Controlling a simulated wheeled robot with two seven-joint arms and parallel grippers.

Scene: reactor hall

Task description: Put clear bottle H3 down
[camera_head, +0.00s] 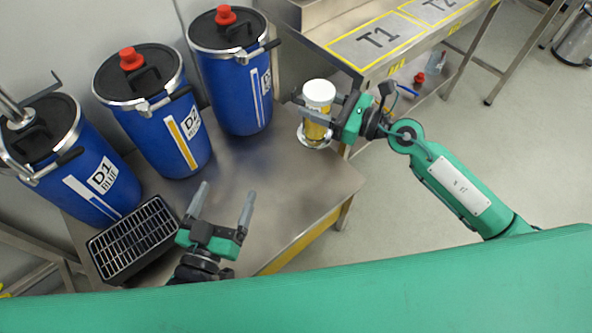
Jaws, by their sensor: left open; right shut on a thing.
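A clear bottle (318,112) with a white lid and yellow contents is upright at the right side of the steel table (262,190). I cannot read a marking H3 on it. My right gripper (314,106) reaches in from the right and is shut around the bottle's body. The gripper hides part of the bottle. A pale round rim (314,140) shows at the bottle's foot, and I cannot tell whether the foot touches the table. My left gripper (228,190) is open and empty above the front part of the table, its fingers pointing away from me.
Blue drums, D1 (80,170), D2 (155,120) and one behind (232,85), stand along the table's left and back. A black grated tray (133,240) is at front left. A bench marked T1 (375,40) adjoins at back right. The table's middle is bare.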

